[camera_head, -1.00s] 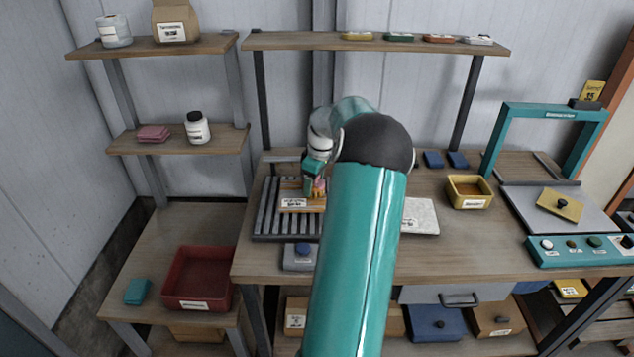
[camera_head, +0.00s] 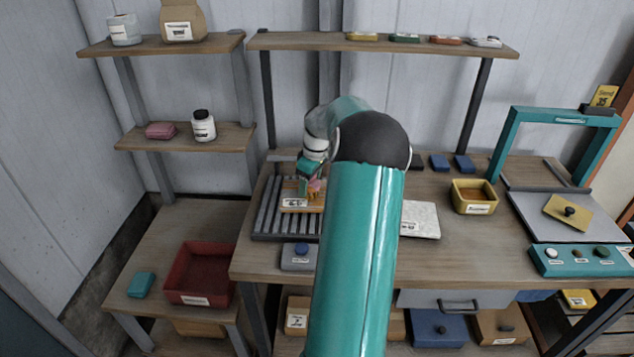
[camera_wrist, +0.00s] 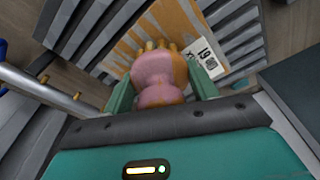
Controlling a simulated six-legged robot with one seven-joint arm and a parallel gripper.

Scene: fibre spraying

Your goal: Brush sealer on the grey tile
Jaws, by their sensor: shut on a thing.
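My gripper (camera_head: 309,186) is over the slatted rack on the bench. In the wrist view my gripper (camera_wrist: 160,92) is shut on a rounded pink and orange thing (camera_wrist: 157,78) with short yellowish tips, which may be the brush. The tips are over an orange-brown streaked board (camera_wrist: 130,48) with a white label, lying on the rack; I cannot tell if they touch. The board also shows in the head view (camera_head: 288,190). A pale grey speckled slab (camera_head: 420,219) lies right of my arm, partly hidden by it; I cannot tell if it is the grey tile.
The dark slatted rack (camera_head: 268,215) fills the bench's left part. A grey block with a blue knob (camera_head: 299,258) sits in front. A yellow bin (camera_head: 473,196) and a teal-framed press (camera_head: 562,118) stand right. A red bin (camera_head: 199,273) stands lower left.

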